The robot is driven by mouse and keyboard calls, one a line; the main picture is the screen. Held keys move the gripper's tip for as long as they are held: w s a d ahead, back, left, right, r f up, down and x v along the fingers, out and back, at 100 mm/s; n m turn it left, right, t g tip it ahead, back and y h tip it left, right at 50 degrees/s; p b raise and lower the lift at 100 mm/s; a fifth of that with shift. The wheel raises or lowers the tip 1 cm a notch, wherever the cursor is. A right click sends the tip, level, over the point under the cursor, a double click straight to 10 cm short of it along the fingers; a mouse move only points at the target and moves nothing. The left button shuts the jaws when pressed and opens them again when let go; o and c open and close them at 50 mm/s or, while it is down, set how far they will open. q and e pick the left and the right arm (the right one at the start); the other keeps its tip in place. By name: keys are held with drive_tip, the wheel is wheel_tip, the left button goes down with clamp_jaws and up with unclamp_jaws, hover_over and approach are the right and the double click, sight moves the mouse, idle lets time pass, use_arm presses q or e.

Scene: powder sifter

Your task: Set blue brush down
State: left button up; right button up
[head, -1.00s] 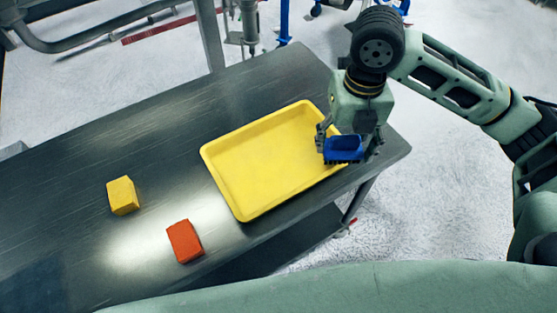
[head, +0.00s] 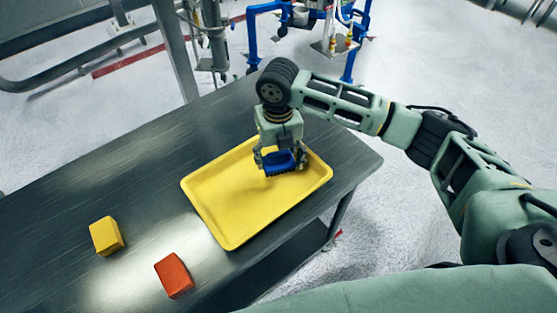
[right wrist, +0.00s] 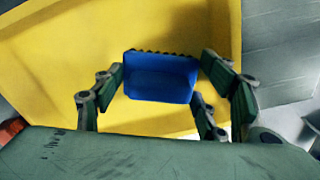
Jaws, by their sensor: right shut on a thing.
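The blue brush (head: 279,162) is held in my right gripper (head: 279,160), over the far right part of the yellow tray (head: 212,232). Its bristles point down. In the right wrist view the blue brush (right wrist: 161,78) sits between the two fingers of the right gripper (right wrist: 162,88), with the yellow tray (right wrist: 60,45) behind it. I cannot tell whether the bristles touch the tray floor. The tray holds nothing else that I can see. My left gripper is not in view.
A yellow block (head: 106,236) and an orange-red block (head: 173,275) lie on the dark metal table (head: 150,160), left of and in front of the tray. The table's right edge is close to the tray. Metal and blue equipment stands behind the table.

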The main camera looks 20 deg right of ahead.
sight(279, 164)
wheel_tip(279, 164, down, 2)
drive_tip(key=shift+f+p, duration=0.1)
drive_tip(key=shift+p, duration=0.2)
drive_tip(key=shift+f, duration=0.25)
drive_tip(key=shift+f, duration=0.15)
drive_tip(key=o, duration=1.1)
wheel_tip(279, 164, up, 12)
drive_tip(key=b, duration=0.3)
drive_tip(key=shift+r, duration=0.2)
